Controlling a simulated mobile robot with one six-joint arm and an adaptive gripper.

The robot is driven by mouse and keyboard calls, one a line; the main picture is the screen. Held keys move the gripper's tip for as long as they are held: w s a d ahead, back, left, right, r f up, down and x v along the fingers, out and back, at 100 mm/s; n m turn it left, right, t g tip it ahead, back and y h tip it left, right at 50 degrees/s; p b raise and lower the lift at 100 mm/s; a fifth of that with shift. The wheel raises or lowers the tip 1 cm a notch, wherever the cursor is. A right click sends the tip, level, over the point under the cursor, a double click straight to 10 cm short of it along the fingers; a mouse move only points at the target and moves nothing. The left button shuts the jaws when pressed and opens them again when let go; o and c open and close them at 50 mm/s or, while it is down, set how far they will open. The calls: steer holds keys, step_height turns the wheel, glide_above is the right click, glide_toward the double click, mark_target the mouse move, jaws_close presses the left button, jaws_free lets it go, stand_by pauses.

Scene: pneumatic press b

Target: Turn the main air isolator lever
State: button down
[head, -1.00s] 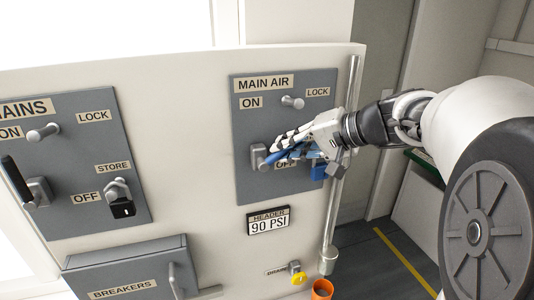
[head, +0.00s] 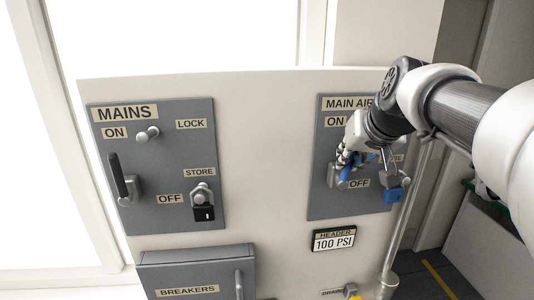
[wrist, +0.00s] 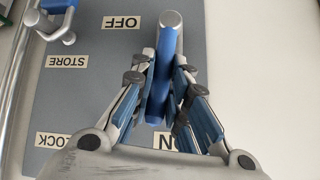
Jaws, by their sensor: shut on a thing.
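The main air panel (head: 325,205) is at the right in the head view. Its isolator lever has a blue handle (wrist: 160,88) on a grey hub, and the hub (head: 333,176) shows at the panel's lower left. In the wrist view the handle runs from the hub near OFF down towards the ON label (wrist: 165,141), so it stands roughly upright on the panel. My gripper (wrist: 165,95) is shut on the handle, with fingers on both sides. In the head view my gripper (head: 347,158) hides most of the lever.
A blue padlock (head: 394,195) hangs at the STORE spot, close right of my gripper. The header gauge (head: 334,240) below reads 100 PSI. The mains panel (head: 160,190) at the left has a black upright lever (head: 117,176). A vertical pipe (head: 407,220) runs along the board's right edge.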

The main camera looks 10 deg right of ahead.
steer(key=shift+a+n+h, duration=0.3)
steer(key=shift+a+h, duration=0.15)
steer(key=shift+h, duration=0.15)
steer(key=c, duration=1.5)
jaws_free()
steer(key=shift+c, duration=0.2)
steer(key=shift+r, duration=0.1)
steer(key=v, duration=1.2)
